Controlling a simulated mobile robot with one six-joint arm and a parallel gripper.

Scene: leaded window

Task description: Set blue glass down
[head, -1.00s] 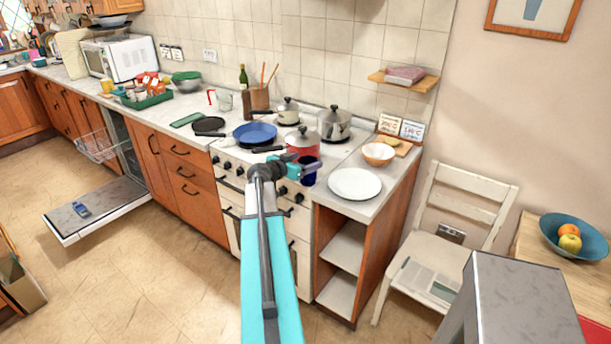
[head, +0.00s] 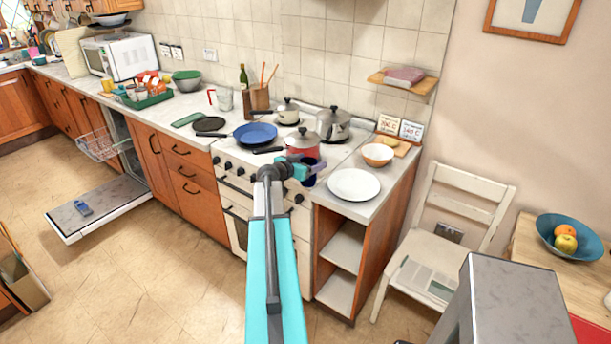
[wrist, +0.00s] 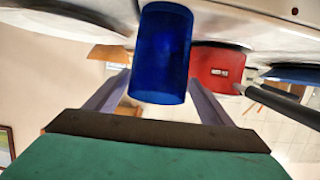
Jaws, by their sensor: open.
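The blue glass (wrist: 163,55) shows large in the wrist view, which looks upside down. Its base meets the pale worktop at the top of that picture. The jaws are open around the glass. Whether a finger touches it I cannot tell.
A white plate (head: 354,184) lies right of the glass. A red pot (head: 302,143) stands behind it on the stove, with a blue pan (head: 255,133) farther left. An orange bowl (head: 377,154) stands behind the plate. A white chair (head: 440,245) stands right of the cabinet.

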